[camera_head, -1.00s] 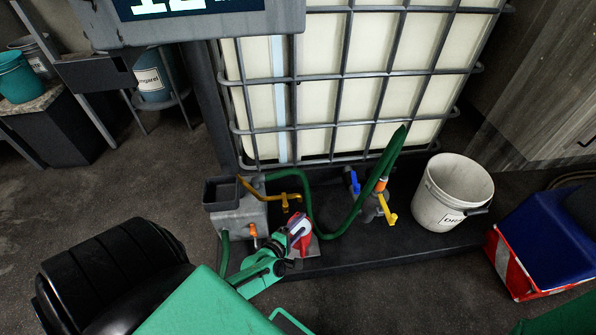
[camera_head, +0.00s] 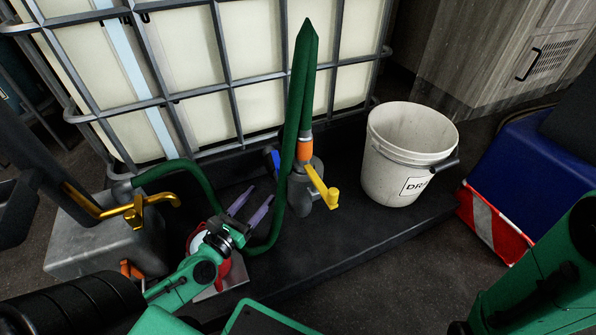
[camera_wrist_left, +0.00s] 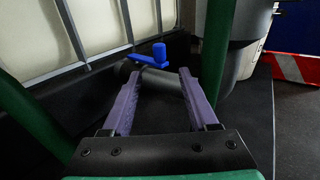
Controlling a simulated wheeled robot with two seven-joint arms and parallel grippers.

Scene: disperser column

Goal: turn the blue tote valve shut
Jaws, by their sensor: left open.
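The blue tote valve handle (camera_head: 273,160) sits low in front of the caged tote, partly hidden behind a green hose in the head view. In the left wrist view the blue handle (camera_wrist_left: 150,61) lies across a grey pipe, with an upright knob at its right end. My left gripper (camera_head: 259,196) is open and empty, its purple fingers pointing towards the valve. In the left wrist view the handle is just beyond and between the fingertips (camera_wrist_left: 157,76), apparently without contact. My right arm (camera_head: 540,268) shows at the lower right, but its gripper is out of view.
A green hose (camera_head: 297,95) with an orange collar and a yellow-handled valve (camera_head: 320,187) stands right of the blue handle. A white bucket (camera_head: 395,180) stands further right. A brass tap (camera_head: 138,211) is on a grey box at left. The black tray (camera_head: 335,235) has bare room in front.

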